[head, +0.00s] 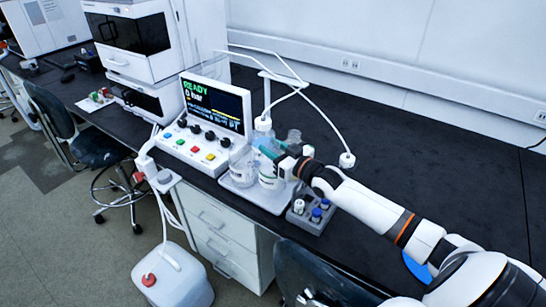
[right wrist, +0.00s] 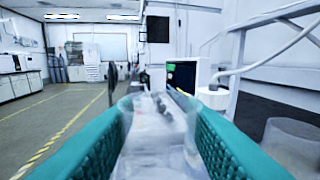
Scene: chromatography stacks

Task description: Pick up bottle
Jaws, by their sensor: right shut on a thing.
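My right gripper (head: 272,153), with teal finger pads, reaches in from the right and is shut on a clear bottle with a white label (head: 268,178). In the right wrist view the clear bottle (right wrist: 160,140) fills the space between the two teal pads. The bottle is upright at the right end of a pale tray (head: 270,203); I cannot tell whether its base touches the tray. Another clear bottle (head: 242,167) stands to its left on the tray. A bottle with a white cap (head: 263,126) stands behind, partly hidden by my gripper. My left gripper is not in view.
A control panel with a lit screen (head: 216,105) stands left of the tray. White tubes on a stand arch over the bottles. A grey vial rack (head: 312,213) sits at the bench's front edge. The dark bench (head: 440,140) is largely clear at right.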

